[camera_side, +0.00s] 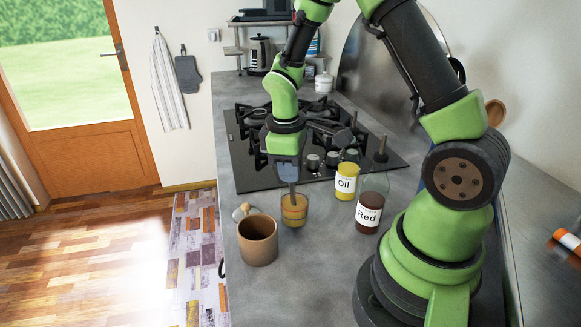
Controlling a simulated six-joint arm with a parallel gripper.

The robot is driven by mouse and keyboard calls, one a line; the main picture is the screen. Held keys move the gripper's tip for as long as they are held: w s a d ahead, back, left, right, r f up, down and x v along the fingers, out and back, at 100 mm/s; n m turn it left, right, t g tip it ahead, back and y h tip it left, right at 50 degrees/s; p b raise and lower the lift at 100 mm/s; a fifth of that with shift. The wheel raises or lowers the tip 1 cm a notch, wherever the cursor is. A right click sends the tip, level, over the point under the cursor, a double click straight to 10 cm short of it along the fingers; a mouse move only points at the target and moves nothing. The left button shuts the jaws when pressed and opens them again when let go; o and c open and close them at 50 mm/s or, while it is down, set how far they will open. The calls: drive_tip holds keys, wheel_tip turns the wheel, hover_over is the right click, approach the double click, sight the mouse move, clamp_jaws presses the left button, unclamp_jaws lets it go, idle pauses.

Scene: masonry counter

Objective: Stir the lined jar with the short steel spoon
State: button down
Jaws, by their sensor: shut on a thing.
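The lined jar (294,213) is a small clear glass with amber-brown contents. It stands upright on the grey counter, in front of the hob. My gripper (289,178) points down right above it and is shut. A narrow grey piece, which I take to be the short steel spoon (292,194), runs from the gripper down into the jar's mouth. Its lower end is hidden in the contents. I cannot make out the jar's lines clearly at this size.
A brown mug (258,244) stands close in front, left of the jar, with a pale rounded thing (241,211) behind its rim. Jars labelled Oil (345,184) and Red (369,215) stand to the right. The black gas hob (255,177) lies behind. The front counter is clear.

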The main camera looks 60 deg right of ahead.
drive_tip(key=shift+w+a+r, duration=0.1)
drive_tip(key=shift+a+r, duration=0.05)
drive_tip(key=shift+r, duration=1.4)
drive_tip(key=shift+s+a+r, duration=0.1)
drive_tip(key=shift+a+r, duration=0.1)
drive_tip(key=shift+r, duration=1.3)
drive_tip(key=shift+w+a+r, duration=0.1)
drive_tip(key=shift+a+r, duration=0.05)
drive_tip(key=shift+r, duration=1.4)
drive_tip(key=shift+r, duration=2)
